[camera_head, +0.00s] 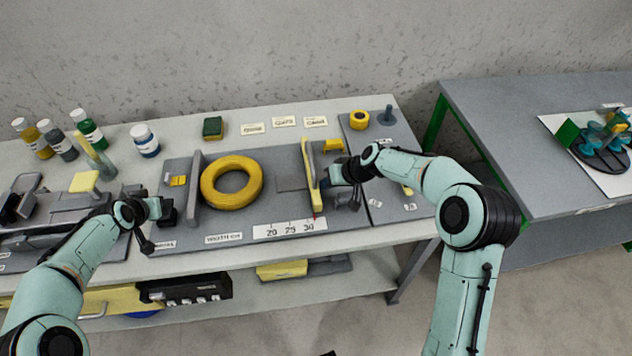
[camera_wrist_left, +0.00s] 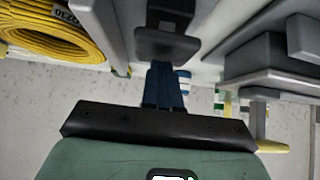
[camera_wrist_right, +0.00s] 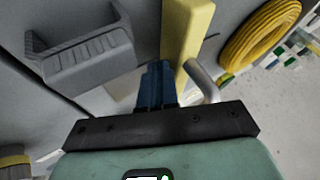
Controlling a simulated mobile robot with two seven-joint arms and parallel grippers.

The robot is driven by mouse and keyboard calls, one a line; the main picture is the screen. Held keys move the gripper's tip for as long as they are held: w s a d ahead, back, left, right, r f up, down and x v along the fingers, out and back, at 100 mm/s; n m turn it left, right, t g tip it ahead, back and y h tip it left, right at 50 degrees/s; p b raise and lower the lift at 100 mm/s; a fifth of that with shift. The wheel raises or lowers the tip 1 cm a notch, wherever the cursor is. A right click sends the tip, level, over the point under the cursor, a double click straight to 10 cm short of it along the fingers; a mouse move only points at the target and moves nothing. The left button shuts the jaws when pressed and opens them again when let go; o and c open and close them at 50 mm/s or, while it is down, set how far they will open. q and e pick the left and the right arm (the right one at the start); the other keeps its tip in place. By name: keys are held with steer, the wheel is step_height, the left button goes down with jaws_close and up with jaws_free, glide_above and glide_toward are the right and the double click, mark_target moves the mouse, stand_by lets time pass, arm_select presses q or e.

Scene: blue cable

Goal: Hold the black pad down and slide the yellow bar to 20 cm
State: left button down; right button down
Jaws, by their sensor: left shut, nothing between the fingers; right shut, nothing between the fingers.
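The yellow bar (camera_head: 308,165) stands across the grey board, its red pointer near the 30 mark of the white scale (camera_head: 290,229). My right gripper (camera_head: 333,174) is shut and empty, close against the bar's right side. In the right wrist view its fingers (camera_wrist_right: 158,85) are right beside the yellow bar (camera_wrist_right: 185,35); contact is unclear. The black pad (camera_head: 166,213) is at the board's left end, and shows in the left wrist view (camera_wrist_left: 167,40). My left gripper (camera_head: 157,208) is shut and empty at the pad, its fingers (camera_wrist_left: 163,85) appearing to press on or nearly touch it.
A yellow cable coil (camera_head: 206,184) lies between a grey upright plate (camera_head: 194,187) and the bar. A grey bracket (camera_wrist_right: 85,60) lies right of the bar. Bottles and a sponge (camera_head: 213,128) stand behind. The board between coil and bar is mostly clear.

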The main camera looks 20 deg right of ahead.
arm_select(q)
steer(key=shift+f, duration=0.2)
arm_select(e)
steer(key=shift+a, duration=0.1)
steer(key=w+a, duration=0.1)
steer(key=a, duration=0.3)
steer(key=w+a, duration=0.1)
steer(key=a, duration=0.2)
steer(key=w+a, duration=0.1)
steer(key=a, duration=0.3)
steer(key=shift+a, duration=0.3)
steer(key=shift+d, duration=0.1)
steer(key=shift+s+d, duration=0.1)
steer(key=shift+d, duration=0.15)
steer(key=d, duration=0.1)
steer(key=s+d, duration=0.1)
steer(key=d+r, duration=0.1)
steer(key=d, duration=0.1)
steer(key=shift+s, duration=0.2)
steer(key=v, duration=0.8)
steer(key=shift+s+r, duration=0.25)
steer(key=shift+r, duration=0.05)
